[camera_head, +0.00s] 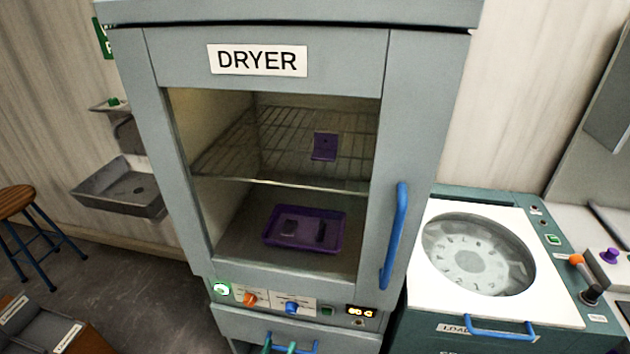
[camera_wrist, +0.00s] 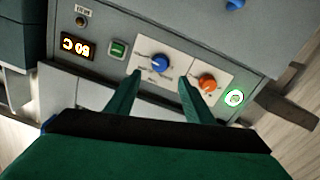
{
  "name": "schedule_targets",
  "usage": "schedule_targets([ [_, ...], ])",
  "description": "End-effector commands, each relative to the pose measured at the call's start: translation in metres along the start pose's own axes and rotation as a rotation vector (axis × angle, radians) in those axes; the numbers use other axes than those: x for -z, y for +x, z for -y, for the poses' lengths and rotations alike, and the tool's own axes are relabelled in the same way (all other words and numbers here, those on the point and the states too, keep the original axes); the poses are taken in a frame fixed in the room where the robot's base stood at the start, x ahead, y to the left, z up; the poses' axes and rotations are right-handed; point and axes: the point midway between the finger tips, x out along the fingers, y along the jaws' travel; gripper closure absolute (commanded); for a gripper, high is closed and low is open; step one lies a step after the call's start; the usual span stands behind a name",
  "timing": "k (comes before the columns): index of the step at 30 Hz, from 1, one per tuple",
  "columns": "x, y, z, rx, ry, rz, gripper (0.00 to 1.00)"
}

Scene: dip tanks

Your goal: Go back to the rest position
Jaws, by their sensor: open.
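My gripper (camera_wrist: 160,82) shows in the wrist view as two green fingers, spread apart with nothing between them. Its fingers point at the dryer's control panel (camera_wrist: 215,66), with the blue knob (camera_wrist: 160,63) and the orange knob (camera_wrist: 207,83) beyond the tips. I cannot tell the exact gap to the panel. In the head view only the green fingertips of my gripper (camera_head: 280,347) show at the bottom edge, in front of the dryer's lower part. The dryer (camera_head: 160,120) has its glass door closed, with a blue handle (camera_head: 395,235) on the right.
Inside the dryer, a purple piece (camera_head: 325,147) is on the wire shelf and a purple tray (camera_head: 270,241) lies below. A teal machine with a white lid (camera_head: 540,310) stands right of the dryer. A sink (camera_head: 120,188) and a stool (camera_head: 15,200) are at left.

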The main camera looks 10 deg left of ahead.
Motion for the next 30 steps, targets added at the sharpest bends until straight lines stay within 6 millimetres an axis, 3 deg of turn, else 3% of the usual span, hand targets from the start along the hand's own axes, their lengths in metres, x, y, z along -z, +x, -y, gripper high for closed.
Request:
schedule_targets([
  [4,-0.015,-0.009,-0.008,0.015,-0.008,0.044,0.52],
  [7,-0.04,-0.028,-0.023,0.047,-0.016,0.121,0.52],
  [12,-0.078,-0.079,-0.051,0.133,-0.008,0.266,0.52],
  [16,-0.089,-0.121,-0.069,0.2,0.017,0.333,0.52],
  [23,-0.069,-0.188,-0.101,0.269,0.094,0.364,0.52],
  [30,-0.012,-0.24,-0.146,0.247,0.177,0.309,0.52],
])
